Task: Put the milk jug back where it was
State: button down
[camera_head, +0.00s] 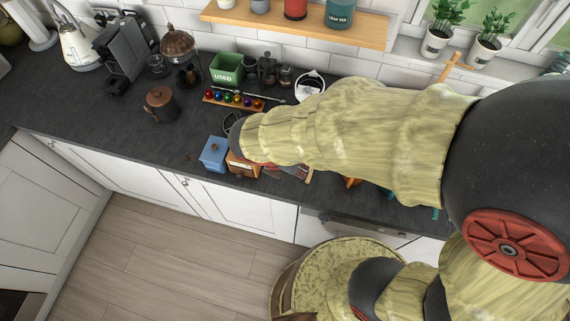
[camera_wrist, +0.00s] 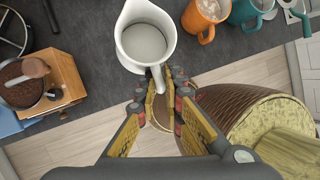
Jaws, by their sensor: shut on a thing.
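The milk jug (camera_wrist: 146,42) is white, with an open round top, and shows at the top middle of the wrist view. Its handle points towards my gripper (camera_wrist: 160,93), whose fingers are closed on it from both sides. The jug looks upright near the front edge of the dark worktop (camera_wrist: 90,28). I cannot tell whether its base touches the worktop. In the head view my own arm hides the gripper and the jug.
A wooden grinder (camera_wrist: 62,82) stands left of the jug, beside a blue box (camera_head: 214,153). An orange mug (camera_wrist: 203,20) and a teal mug (camera_wrist: 247,12) stand to its right. A rack of coloured capsules (camera_head: 235,99) and a green box (camera_head: 227,68) are farther back.

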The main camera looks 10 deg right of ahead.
jog(key=shift+w+a+f+b, duration=0.45)
jog(key=shift+w+f, duration=0.7)
jog(key=shift+f, duration=0.55)
jog(key=shift+w+a+f+b, duration=0.45)
jog(key=shift+w+f, duration=0.65)
jog(key=shift+f, duration=0.55)
jog(key=shift+w+a+f+b, duration=0.35)
jog(key=shift+w+a+f, duration=0.2)
jog(key=shift+w+f, duration=0.9)
jog(key=shift+s+f, duration=0.3)
jog(key=shift+f, duration=0.05)
jog(key=c, duration=1.9)
grip_release()
